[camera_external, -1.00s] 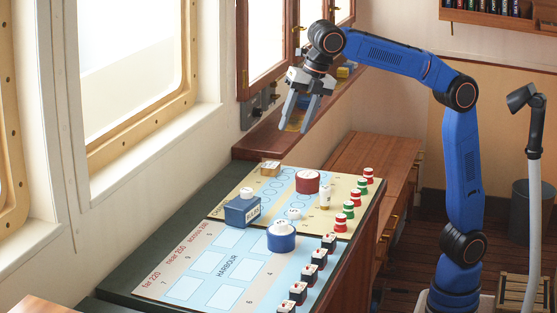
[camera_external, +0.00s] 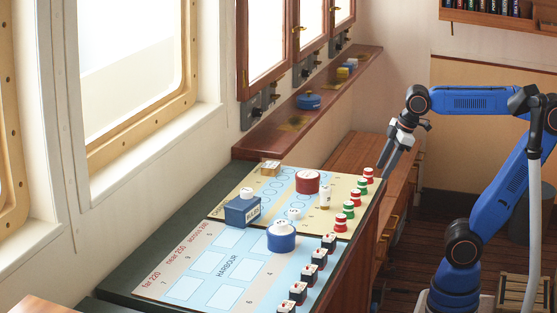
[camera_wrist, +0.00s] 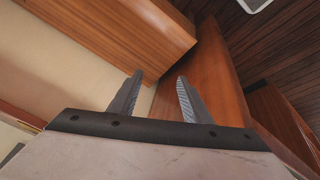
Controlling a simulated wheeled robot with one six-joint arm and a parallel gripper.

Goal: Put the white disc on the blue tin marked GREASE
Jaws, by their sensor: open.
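A white disc (camera_external: 281,230) sits on top of a round blue tin (camera_external: 282,243) on the chart-covered console; the tin's marking is too small to read. Another small white disc-like piece (camera_external: 293,213) is just behind it. A second round blue tin (camera_external: 308,102) stands on the wooden shelf under the windows; I cannot read a label on it. My gripper (camera_external: 385,168) is off the console's right edge, apart from all of these, pointing down. In the wrist view my gripper (camera_wrist: 159,78) has its fingers apart with nothing between them; no disc or tin shows there.
A blue box (camera_external: 242,211) with a white label and white top piece, a dark red round tin (camera_external: 307,182) and several red, green and black-and-white pieces stand on the console. A wooden cabinet (camera_external: 350,155) adjoins the console.

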